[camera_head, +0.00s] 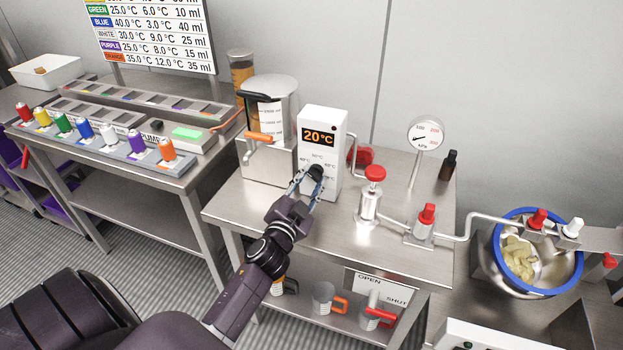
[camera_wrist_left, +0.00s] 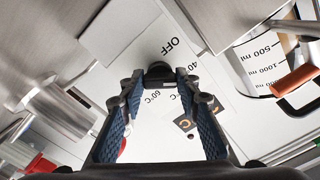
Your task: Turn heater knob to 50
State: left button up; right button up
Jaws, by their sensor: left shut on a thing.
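The heater (camera_head: 321,130) is a tall white box on the steel table, with a display (camera_head: 318,137) reading 20°C in orange. Its black knob (camera_head: 316,171) is low on the front face, below printed temperature marks. My left gripper (camera_head: 310,179) is at the front of the heater, its fingers shut on the knob. In the left wrist view the dark knob (camera_wrist_left: 159,70) sits between the fingertips, with OFF, 40 and 60°C marks around it. The knob's pointer direction is hidden by the fingers. My right gripper is not in view.
A blue-rimmed bowl (camera_head: 547,291) is farther right. The front tabletop is clear.

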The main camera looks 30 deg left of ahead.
pick_arm(q)
jog(key=m, duration=0.5)
jog(key=shift+m, duration=2.6)
jog(key=o, duration=1.2)
jog(key=shift+c, duration=0.2)
jog(key=v, duration=1.2)
